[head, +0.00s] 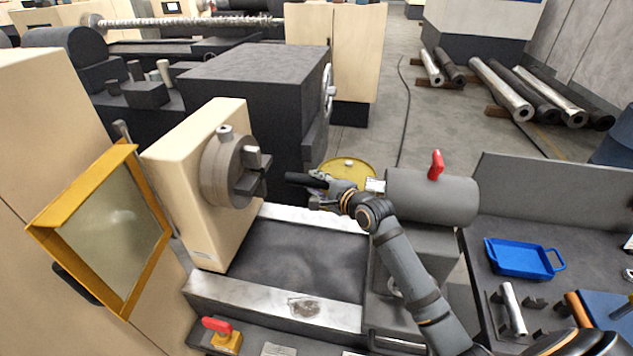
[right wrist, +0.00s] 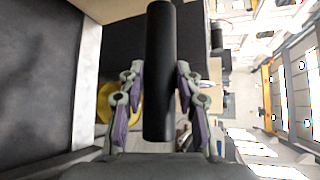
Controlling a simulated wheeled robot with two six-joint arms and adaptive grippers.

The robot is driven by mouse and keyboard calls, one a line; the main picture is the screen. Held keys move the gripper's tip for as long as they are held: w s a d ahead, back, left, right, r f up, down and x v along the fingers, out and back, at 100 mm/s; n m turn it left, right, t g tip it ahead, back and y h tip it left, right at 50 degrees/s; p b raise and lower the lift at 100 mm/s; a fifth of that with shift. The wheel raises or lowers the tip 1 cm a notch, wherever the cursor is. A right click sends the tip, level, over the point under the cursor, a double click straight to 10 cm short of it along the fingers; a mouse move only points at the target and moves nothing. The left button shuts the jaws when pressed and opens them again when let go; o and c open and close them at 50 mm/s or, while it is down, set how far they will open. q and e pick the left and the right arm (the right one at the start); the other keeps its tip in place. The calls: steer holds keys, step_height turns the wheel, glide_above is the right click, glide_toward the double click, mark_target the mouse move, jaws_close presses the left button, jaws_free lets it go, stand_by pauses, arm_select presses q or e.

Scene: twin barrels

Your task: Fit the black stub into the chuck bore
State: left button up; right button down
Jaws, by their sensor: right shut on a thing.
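The black stub (head: 299,179) is held by my right gripper (head: 322,182) and points left toward the chuck. It also shows in the right wrist view (right wrist: 159,75), lying between the two fingers (right wrist: 157,95). The round grey chuck (head: 221,172) with its stepped jaws is on the cream headstock (head: 199,225). A clear gap lies between the stub's free end and the chuck jaws, at about the same height in the picture. The chuck bore itself is hidden behind the jaws. My left gripper is not in view.
The grey tailstock (head: 432,197) with a red lever stands to the right of my right gripper. The lathe bed (head: 290,262) is below. A yellow-framed guard (head: 108,230) stands open at left. A blue tray (head: 522,259) sits on the right bench. A yellow drum (head: 350,172) is behind.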

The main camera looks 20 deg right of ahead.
mark_target(296, 180)
steer(key=shift+w+a+r, duration=0.25)
steer(key=shift+w+a, duration=0.05)
steer(key=shift+a, duration=0.15)
steer(key=a, duration=0.1)
steer(key=w+a, duration=0.1)
steer(key=shift+w+a, duration=0.2)
steer(key=shift+a, duration=0.1)
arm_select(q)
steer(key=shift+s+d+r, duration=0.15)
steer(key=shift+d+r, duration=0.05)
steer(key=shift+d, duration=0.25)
arm_select(e)
steer(key=shift+w+a, duration=0.55)
steer(key=shift+a, duration=0.1)
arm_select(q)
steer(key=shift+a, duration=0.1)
arm_select(e)
steer(key=shift+a, duration=0.15)
arm_select(q)
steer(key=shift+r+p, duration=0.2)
steer(key=shift+p, duration=0.2)
arm_select(e)
steer(key=shift+r+p, duration=0.1)
steer(key=shift+p, duration=0.2)
arm_select(q)
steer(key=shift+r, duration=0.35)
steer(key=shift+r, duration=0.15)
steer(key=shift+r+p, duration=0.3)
steer(key=shift+p, duration=0.2)
